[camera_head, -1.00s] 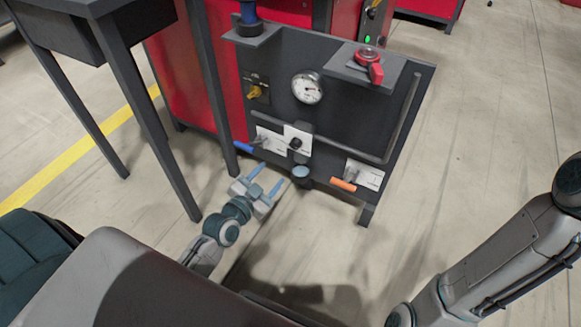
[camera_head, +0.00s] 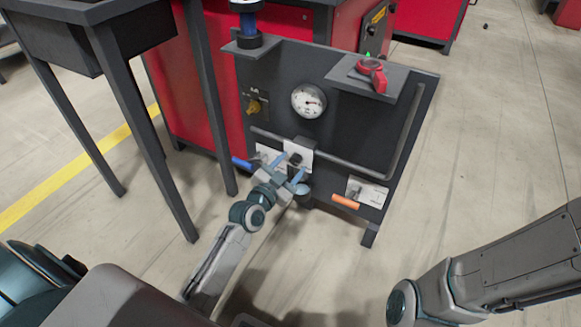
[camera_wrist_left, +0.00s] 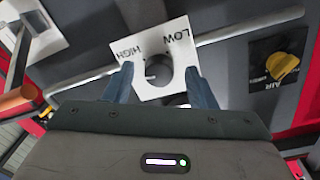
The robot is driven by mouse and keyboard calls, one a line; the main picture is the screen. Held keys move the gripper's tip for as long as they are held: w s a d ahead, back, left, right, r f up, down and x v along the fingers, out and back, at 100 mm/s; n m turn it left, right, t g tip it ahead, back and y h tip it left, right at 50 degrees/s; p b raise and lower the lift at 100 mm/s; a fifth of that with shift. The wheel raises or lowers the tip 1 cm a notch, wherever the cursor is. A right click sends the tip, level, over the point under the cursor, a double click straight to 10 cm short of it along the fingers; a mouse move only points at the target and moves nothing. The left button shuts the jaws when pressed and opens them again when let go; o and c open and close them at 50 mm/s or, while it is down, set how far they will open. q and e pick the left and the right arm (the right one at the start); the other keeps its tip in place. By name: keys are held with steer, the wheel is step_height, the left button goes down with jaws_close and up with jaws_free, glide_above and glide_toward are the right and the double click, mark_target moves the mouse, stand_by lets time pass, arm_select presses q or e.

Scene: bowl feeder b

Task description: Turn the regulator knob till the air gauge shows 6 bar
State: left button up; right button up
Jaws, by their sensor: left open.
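The black regulator knob (camera_head: 296,158) sits on a white plate low on the dark panel. In the left wrist view the knob (camera_wrist_left: 160,71) shows between the words HIGH and LOW. The round white air gauge (camera_head: 309,101) is above it on the panel; its needle is too small to read surely. My left gripper (camera_head: 288,168) is open in front of the knob. In the left wrist view its two blue fingers (camera_wrist_left: 161,84) stand either side of the knob, with gaps; contact does not show. My right gripper is out of view; only my right arm shows.
A blue-handled valve (camera_head: 242,163) is left of the knob and an orange-handled one (camera_head: 345,202) lower right. A yellow knob (camera_head: 254,106) is left of the gauge. A grey pipe (camera_head: 345,153) crosses near the regulator. A dark table (camera_head: 110,80) stands at left.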

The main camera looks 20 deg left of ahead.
arm_select(q)
steer(key=shift+w, duration=0.25)
steer(key=c, duration=1)
steer(key=shift+o, duration=0.2)
